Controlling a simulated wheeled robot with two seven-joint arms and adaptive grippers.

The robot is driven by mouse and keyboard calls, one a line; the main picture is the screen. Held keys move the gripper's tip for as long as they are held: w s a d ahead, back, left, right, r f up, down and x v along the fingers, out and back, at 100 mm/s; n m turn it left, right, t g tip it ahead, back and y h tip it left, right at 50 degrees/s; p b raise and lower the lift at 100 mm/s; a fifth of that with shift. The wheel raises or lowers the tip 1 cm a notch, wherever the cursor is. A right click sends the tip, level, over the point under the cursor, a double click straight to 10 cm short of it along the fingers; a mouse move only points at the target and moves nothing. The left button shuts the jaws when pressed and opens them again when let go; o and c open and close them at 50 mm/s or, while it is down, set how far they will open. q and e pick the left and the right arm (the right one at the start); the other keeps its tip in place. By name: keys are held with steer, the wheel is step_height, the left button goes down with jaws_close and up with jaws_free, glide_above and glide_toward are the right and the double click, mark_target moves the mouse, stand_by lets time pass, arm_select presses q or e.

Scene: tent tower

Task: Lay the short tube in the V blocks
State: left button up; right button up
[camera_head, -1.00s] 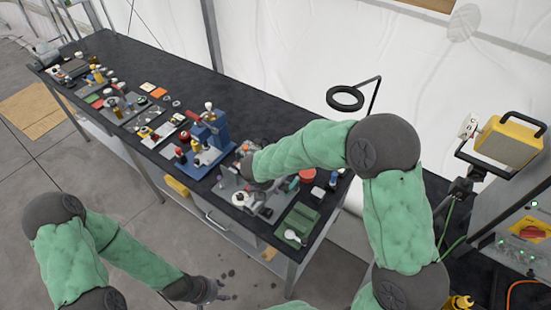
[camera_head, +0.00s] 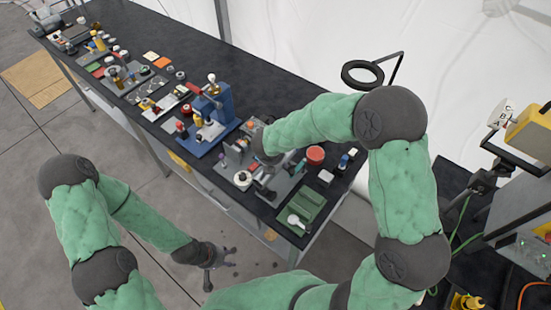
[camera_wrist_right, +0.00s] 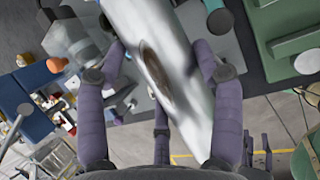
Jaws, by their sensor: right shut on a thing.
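I cannot make out the V blocks clearly. My left gripper (camera_head: 207,280) hangs empty over the floor in front of the bench; its finger opening is too small to judge.
The black bench (camera_head: 275,85) carries a blue press (camera_head: 222,105), a red-topped round item (camera_head: 315,155) and a green tray (camera_head: 305,208) near its right end. A ring lamp (camera_head: 362,75) stands behind.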

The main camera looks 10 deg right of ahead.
steer(key=shift+f+b, duration=3.8)
steer(key=shift+f, duration=0.4)
steer(key=shift+f, duration=0.25)
steer(key=o, duration=1.6)
steer(key=v, duration=1.2)
steer(key=shift+f, duration=0.1)
